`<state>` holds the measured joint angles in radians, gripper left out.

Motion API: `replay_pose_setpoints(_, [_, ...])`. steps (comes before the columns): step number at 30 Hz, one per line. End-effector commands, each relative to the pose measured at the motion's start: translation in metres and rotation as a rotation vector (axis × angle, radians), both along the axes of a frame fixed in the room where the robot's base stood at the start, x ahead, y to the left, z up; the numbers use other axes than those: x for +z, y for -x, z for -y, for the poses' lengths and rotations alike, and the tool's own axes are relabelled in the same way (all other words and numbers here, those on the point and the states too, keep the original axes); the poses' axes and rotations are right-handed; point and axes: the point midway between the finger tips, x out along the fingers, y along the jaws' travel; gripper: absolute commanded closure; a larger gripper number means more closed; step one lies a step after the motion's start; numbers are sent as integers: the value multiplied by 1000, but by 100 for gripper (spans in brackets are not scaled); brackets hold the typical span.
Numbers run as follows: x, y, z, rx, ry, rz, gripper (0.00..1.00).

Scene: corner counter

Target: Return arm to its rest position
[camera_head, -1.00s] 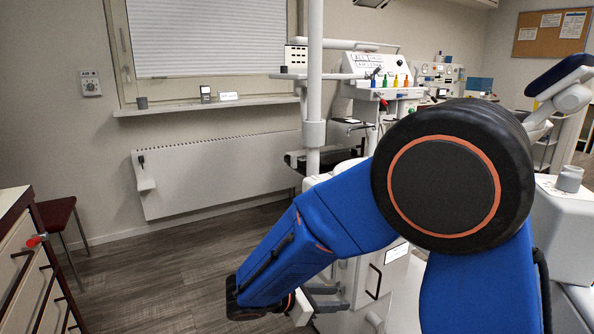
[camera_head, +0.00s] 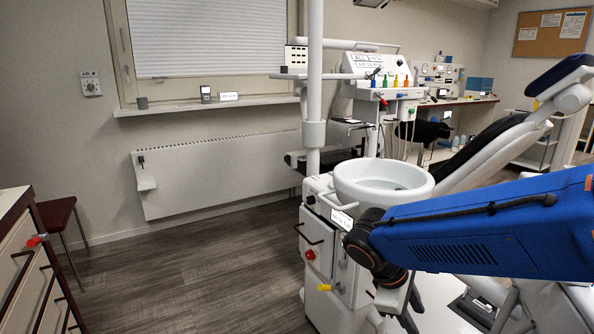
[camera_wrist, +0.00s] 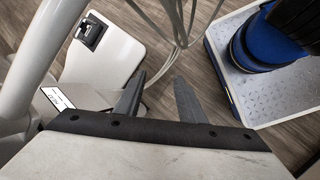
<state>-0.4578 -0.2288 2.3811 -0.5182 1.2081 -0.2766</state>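My gripper (camera_wrist: 160,76) shows in the wrist view with its two dark fingers apart and nothing between them. In the head view my blue arm (camera_head: 480,235) reaches in from the right edge, with its black wrist joint in front of the white dental unit (camera_head: 318,225). The wrist view looks down past the fingers at the wood floor (camera_wrist: 185,75) and several pale hoses (camera_wrist: 178,22).
A white basin (camera_head: 352,184) on the dental unit stands close behind my arm. A dental chair (camera_head: 505,135) is at the right. Drawers (camera_head: 30,270) and a dark red stool (camera_head: 56,212) are at the left. Open floor (camera_head: 205,275) lies between.

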Motion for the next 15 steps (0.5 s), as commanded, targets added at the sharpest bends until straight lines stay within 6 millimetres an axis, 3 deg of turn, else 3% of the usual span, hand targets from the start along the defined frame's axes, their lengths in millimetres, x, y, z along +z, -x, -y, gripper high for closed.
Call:
replay_pose_setpoints(6, [12, 34, 21, -226, -183, 127, 64])
replay_pose_setpoints(15, [26, 74, 32, -521, -422, 314, 64])
